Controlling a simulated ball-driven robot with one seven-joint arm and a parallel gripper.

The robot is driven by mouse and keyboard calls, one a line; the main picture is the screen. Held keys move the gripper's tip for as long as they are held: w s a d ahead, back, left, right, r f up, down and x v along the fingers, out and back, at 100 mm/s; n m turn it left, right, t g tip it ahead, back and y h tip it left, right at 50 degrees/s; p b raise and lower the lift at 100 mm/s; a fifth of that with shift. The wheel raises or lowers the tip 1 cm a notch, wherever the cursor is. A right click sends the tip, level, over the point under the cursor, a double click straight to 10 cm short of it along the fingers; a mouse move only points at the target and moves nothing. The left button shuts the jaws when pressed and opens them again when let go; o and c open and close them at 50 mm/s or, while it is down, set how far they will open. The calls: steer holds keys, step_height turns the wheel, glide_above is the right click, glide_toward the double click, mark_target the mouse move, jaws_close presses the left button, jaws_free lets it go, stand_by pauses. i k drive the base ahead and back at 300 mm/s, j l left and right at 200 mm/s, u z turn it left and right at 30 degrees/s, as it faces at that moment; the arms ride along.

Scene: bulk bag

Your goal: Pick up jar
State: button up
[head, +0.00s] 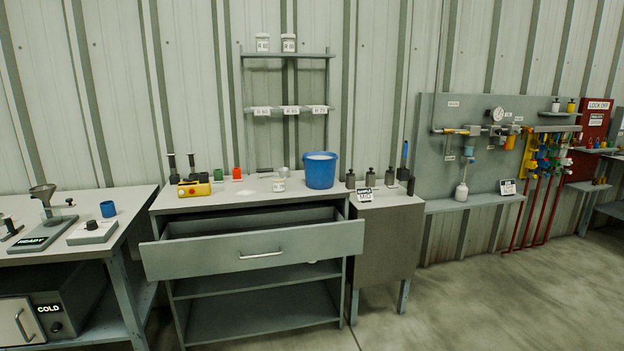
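Several small pale jars with labels are in the head view. One jar (278,185) stands upright on the grey workbench (220,200), left of a blue bucket. Two more white jars, a left one (262,43) and a right one (288,43), stand side by side on the top wall shelf (315,55). The labels are too small to read surely. I cannot tell which jar is the task's jar. My gripper is not in view.
The blue bucket (321,171) holds white material. A yellow box (193,189), green (218,175) and red (236,174) items stand on the bench. The bench's drawer (252,254) is pulled open toward me. Concrete floor (460,300) is clear at right.

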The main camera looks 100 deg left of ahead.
mark_target(278, 182)
steer(key=u, duration=3)
steer(key=i+l+u, duration=0.1)
steer(key=i+l, duration=0.15)
steer(key=i, duration=0.2)
steer(key=i+l, duration=0.3)
steer(key=i, duration=0.15)
steer(key=j+u, duration=0.05)
